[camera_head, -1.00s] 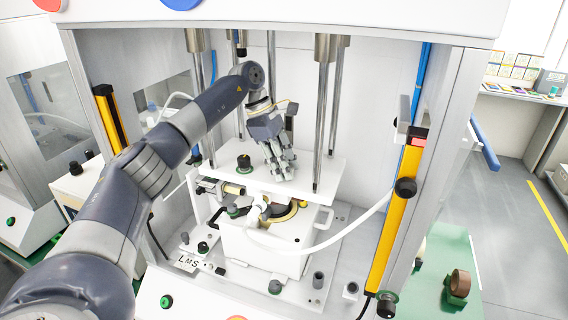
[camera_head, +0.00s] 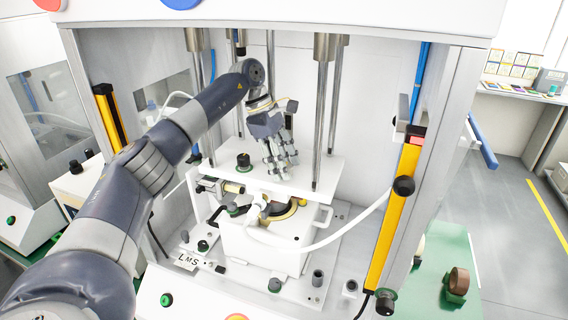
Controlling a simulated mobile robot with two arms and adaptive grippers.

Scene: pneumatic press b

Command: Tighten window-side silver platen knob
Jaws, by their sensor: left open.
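The white platen (camera_head: 312,172) is the flat plate on upright rods inside the press. A black knob (camera_head: 243,162) stands on its left part. My left gripper (camera_head: 280,168) is over the middle of the platen, fingers pointing down and apart, close to the plate's surface. I cannot tell whether the fingertips touch it. I cannot make out a silver platen knob; the gripper covers part of the plate where one could be hidden. My right gripper is not in view.
Steel guide rods (camera_head: 322,110) stand right of the gripper. A white hose (camera_head: 340,232) curves in front of the lower fixture (camera_head: 265,245). A yellow light bar (camera_head: 395,220) lines the right side of the opening. The platen's right part is bare.

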